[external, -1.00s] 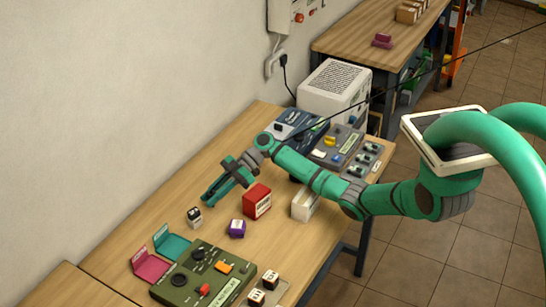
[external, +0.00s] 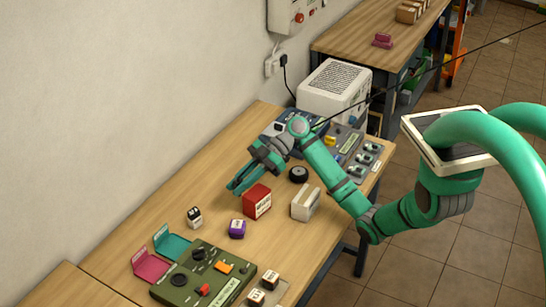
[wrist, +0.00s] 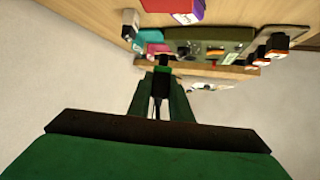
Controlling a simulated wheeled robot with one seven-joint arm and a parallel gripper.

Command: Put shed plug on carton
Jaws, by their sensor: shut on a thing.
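My gripper (external: 241,182) is above the table, just behind and left of the red box (external: 257,201). It is shut on a small dark plug with a green band (wrist: 162,72), seen between the fingertips in the wrist view; I take it as the shed plug, but no lettering on it is readable. The plug is hidden or too small to make out in the external view. No carton is clearly labelled; a white box with a tan strip on top (external: 305,204) stands right of the red box and may be it.
A purple block (external: 237,229) and a white-and-black block (external: 194,218) stand in front of the gripper. A green control panel (external: 205,275) lies at the near end. A black round thing (external: 298,174) stands behind the white box. The left table strip is bare.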

